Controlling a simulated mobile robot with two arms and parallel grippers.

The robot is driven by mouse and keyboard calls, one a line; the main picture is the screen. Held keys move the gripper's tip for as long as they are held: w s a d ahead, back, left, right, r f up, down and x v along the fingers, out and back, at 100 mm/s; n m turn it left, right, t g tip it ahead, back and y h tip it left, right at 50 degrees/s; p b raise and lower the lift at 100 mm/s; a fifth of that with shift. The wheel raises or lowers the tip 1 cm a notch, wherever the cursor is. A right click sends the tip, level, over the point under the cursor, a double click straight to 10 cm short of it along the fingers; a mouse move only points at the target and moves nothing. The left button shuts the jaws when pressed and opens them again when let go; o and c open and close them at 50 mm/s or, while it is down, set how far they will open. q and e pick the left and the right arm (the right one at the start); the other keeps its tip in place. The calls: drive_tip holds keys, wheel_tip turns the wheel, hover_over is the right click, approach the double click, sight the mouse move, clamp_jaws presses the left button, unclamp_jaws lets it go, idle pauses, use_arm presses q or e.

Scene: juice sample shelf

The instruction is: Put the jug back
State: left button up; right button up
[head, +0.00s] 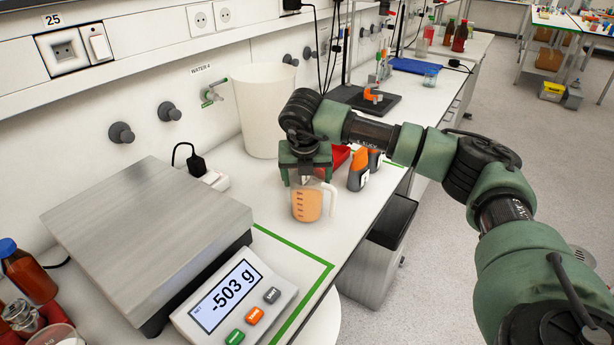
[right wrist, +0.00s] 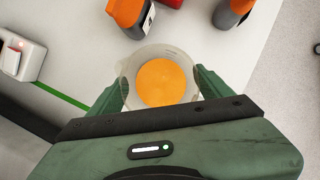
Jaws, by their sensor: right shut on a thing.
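The jug (head: 307,202) is a clear measuring jug with orange juice in it. It is upright at the white bench, below my right gripper (head: 306,178). In the right wrist view the jug (right wrist: 160,82) sits between the two green fingers of my right gripper (right wrist: 160,92), which is shut on it. I cannot tell whether its base touches the bench. The scale (head: 150,225) has a bare steel plate, and its display (head: 227,296) reads -503 g. My left gripper is not in view.
Orange-topped grey bottles (head: 359,170) stand just behind the jug, near a red object (head: 340,157). A large white bin (head: 268,110) stands against the wall. A grey waste bin (head: 376,262) stands below the bench edge.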

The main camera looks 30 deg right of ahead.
drive_tip(key=shift+f, duration=0.1)
drive_tip(key=o, duration=2)
drive_tip(key=shift+o, duration=0.2)
drive_tip(key=shift+r, duration=0.25)
drive_tip(key=b+v, duration=0.2)
drive_tip(key=v, duration=1)
drive_tip(key=shift+b, duration=0.4)
